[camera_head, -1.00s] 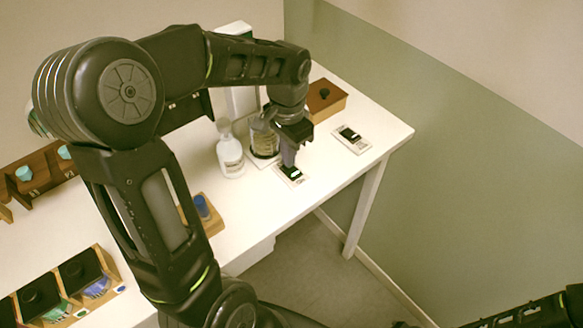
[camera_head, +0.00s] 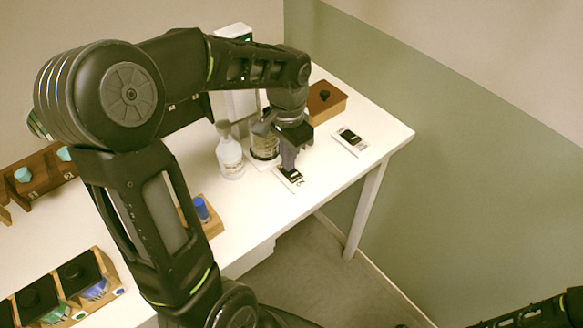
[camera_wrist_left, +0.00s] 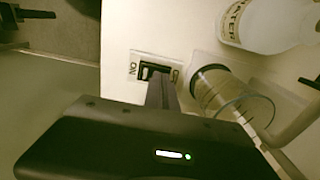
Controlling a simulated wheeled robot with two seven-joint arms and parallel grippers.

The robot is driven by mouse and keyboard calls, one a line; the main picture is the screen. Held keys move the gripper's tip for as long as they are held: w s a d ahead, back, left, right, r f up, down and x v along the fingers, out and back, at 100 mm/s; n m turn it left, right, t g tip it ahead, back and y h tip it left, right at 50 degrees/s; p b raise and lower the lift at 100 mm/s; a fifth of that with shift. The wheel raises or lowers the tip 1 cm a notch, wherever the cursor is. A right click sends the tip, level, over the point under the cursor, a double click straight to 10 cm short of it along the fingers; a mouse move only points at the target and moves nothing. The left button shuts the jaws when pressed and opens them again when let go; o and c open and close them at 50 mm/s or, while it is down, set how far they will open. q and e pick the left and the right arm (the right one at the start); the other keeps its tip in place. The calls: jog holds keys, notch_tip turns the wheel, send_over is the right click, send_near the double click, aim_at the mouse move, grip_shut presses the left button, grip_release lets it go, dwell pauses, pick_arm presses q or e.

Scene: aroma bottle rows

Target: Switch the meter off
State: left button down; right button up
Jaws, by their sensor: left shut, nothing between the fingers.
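My left gripper (camera_head: 289,160) is shut and empty, pointing down at a small white switch plate (camera_head: 297,184) near the table's front edge. In the left wrist view the plate (camera_wrist_left: 136,58) has an ON mark at its left and a second mark at its right, partly hidden. My left fingers (camera_wrist_left: 160,90) cover part of its black rocker (camera_wrist_left: 147,70); I cannot tell whether they touch it. A tall white device (camera_head: 233,32) with a small green light, perhaps the meter, stands behind my arm and is partly hidden. My right gripper is not seen; only a dark arm part shows at bottom right.
A second switch plate (camera_head: 350,141) lies to the right. A glass vessel (camera_head: 264,146) and a white bottle (camera_head: 230,157) stand close left of my gripper. A wooden box (camera_head: 325,100) with a black knob is behind. The table's right corner is clear.

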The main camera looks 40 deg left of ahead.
pick_arm(q)
notch_tip(320, 180, up, 6)
jog(key=p, duration=0.4)
jog(key=shift+r, duration=0.25)
dwell(0.4)
